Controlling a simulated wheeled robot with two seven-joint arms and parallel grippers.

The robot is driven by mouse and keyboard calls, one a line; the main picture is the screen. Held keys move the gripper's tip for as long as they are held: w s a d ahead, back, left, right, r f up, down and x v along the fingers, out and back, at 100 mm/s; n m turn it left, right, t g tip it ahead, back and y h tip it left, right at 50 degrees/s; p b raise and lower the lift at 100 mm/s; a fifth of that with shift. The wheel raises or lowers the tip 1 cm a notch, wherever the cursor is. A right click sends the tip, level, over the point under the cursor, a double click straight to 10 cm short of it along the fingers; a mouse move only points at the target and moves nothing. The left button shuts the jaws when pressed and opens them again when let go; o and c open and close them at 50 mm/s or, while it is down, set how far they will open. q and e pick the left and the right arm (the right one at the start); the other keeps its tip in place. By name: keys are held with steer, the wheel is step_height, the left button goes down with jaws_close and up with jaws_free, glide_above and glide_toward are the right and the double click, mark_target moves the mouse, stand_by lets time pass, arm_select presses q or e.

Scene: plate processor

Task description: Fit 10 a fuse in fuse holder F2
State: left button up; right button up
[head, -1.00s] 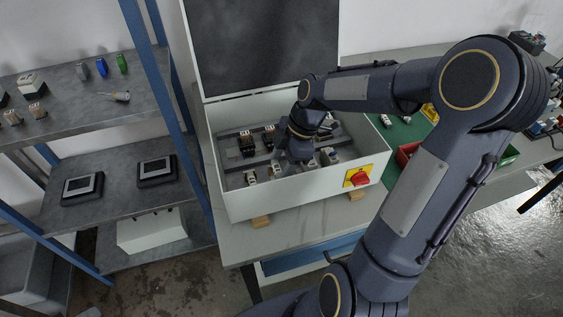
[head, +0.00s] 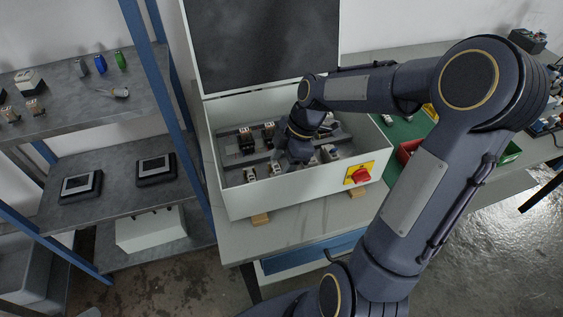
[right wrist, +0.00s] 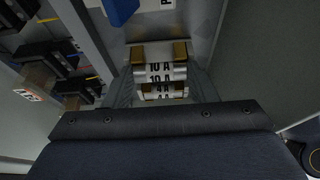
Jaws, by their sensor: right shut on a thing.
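The open white cabinet (head: 300,188) stands on the bench, and my right gripper (head: 290,162) reaches down inside it. In the right wrist view, a white fuse marked 10 A (right wrist: 160,68) with brass-coloured ends lies between the fingertips of my right gripper (right wrist: 160,76), which is shut on it. A smaller-looking piece marked 4 A (right wrist: 160,91) shows just below it in the picture, partly hidden by my gripper body. Small pale holders or fuses (head: 249,175) stand at the cabinet's front. No F2 label is readable. My left gripper is not seen.
Dark terminal blocks (right wrist: 45,62) with wires are at the left in the right wrist view. A red and yellow switch (head: 360,174) is on the cabinet's front wall. Shelves (head: 85,112) with devices stand at the left. A green mat (head: 408,130) lies right of the cabinet.

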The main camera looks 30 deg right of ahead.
steer(key=o, duration=0.9)
steer(key=shift+f, duration=0.1)
steer(key=shift+c, duration=0.2)
steer(key=shift+o, duration=0.9)
steer(key=shift+s, duration=0.1)
steer(key=shift+f, duration=0.1)
